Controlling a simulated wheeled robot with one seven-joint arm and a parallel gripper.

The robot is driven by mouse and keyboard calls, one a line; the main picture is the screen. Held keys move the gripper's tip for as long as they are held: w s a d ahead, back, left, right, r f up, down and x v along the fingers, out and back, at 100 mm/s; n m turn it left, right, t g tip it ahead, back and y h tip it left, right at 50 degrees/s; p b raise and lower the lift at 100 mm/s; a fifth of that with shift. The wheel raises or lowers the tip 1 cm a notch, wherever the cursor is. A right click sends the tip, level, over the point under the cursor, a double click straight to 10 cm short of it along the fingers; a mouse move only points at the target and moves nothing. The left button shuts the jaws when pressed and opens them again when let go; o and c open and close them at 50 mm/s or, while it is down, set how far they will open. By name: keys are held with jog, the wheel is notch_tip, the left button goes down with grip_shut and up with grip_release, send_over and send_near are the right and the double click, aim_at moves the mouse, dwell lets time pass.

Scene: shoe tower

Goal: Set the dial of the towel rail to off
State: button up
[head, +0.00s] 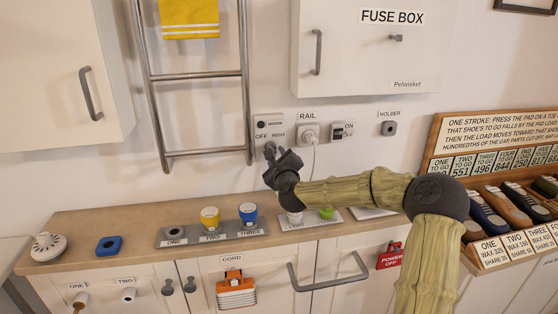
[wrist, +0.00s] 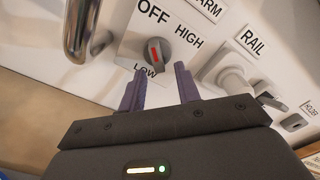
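The towel rail (head: 152,90) is a grey metal ladder shape on the wall at the left in the head view. Its dial plate (head: 262,124) is just right of the rail's foot. In the wrist view the dial (wrist: 157,52) is a round grey knob with a red mark, among the words OFF, WARM, HIGH and LOW. I cannot tell surely which word the mark points at. My gripper (wrist: 160,82) is open and empty, its two dark fingers just below the knob in the picture, apart from it as far as I can see. In the head view my gripper (head: 273,153) hides the dial.
A plugged-in socket marked RAIL (head: 308,133) with a cable and an ON switch (head: 342,130) are close right of the dial. The fuse box (head: 360,50) hangs above. Below, the worktop (head: 140,222) holds cups and small items. A shoe rack (head: 500,215) stands at the right.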

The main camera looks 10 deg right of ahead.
jog(key=shift+s, duration=0.1)
jog(key=s, duration=1.7)
jog(key=shift+s, duration=0.1)
jog(key=s+a+f+n+g+y, duration=0.1)
jog(key=s+a+f+n+g, duration=0.25)
jog(key=f+n, duration=0.35)
jog(key=s+a+f+n+g+y, duration=0.2)
jog(key=a+f+n+g, duration=0.15)
jog(key=f+n, duration=0.35)
jog(key=s+d+f+n+g+h, duration=0.1)
jog(key=s+d+n+g+h, duration=0.2)
jog(key=s+n, duration=0.5)
jog(key=s+d+f+n+g, duration=0.1)
jog(key=s+d+n+g, duration=0.3)
jog(key=s, duration=0.5)
notch_tip(320, 180, up, 20)
jog(key=n+g+p, duration=0.1)
jog(key=p, duration=1.9)
jog(key=shift+a+r+p, duration=0.2)
jog(key=shift+a+p, duration=0.2)
